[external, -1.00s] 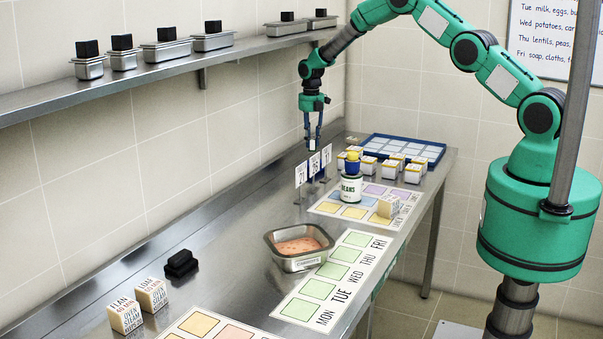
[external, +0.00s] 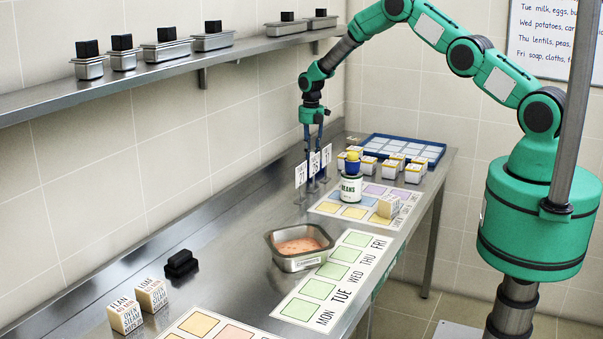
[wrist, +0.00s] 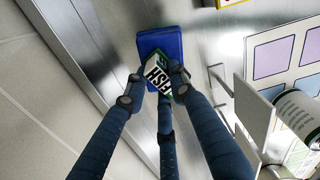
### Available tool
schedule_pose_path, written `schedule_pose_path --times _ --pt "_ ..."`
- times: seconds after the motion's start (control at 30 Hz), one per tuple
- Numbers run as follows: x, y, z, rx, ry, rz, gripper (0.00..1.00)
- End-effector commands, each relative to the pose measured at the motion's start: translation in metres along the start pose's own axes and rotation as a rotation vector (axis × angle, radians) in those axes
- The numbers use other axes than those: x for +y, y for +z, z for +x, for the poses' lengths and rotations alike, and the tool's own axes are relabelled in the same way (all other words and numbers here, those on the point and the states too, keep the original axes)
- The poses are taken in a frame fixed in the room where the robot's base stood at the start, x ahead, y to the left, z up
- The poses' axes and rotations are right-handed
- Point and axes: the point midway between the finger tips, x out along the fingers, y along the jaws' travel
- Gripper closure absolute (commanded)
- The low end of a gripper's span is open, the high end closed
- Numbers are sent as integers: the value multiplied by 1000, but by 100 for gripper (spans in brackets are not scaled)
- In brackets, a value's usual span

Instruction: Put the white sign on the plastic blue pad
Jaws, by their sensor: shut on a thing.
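In the wrist view, a small white sign (wrist: 157,74) with black letters and a green mark is between the fingertips of my gripper (wrist: 157,88). My gripper is shut on it. The sign overlaps the blue pad (wrist: 157,43) in this view; I cannot tell whether it touches the pad. In the external view my gripper (external: 315,160) points down behind a row of upright white cards, which hide the fingertips and the held sign.
White upright cards (external: 300,175) stand on thin stems just in front of my gripper. A beans can (external: 351,188) stands to the right, with several small tubs (external: 391,169) and a blue tray (external: 430,151) beyond. A carrots pan (external: 299,262) sits nearer. Bare steel lies left of the cards.

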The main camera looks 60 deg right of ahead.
Motion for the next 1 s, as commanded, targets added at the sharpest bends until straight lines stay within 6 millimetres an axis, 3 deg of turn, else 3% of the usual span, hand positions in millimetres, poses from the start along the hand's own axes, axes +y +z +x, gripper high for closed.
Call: schedule_pose_path --times 0.33,0.37,0.47,1.0 --pt "0 0 4 1 -1 0 100" --pt "0 0 4 1 -1 0 74" --pt "0 0 3 1 -1 0 57" --pt "0 0 -7 0 0 0 57"
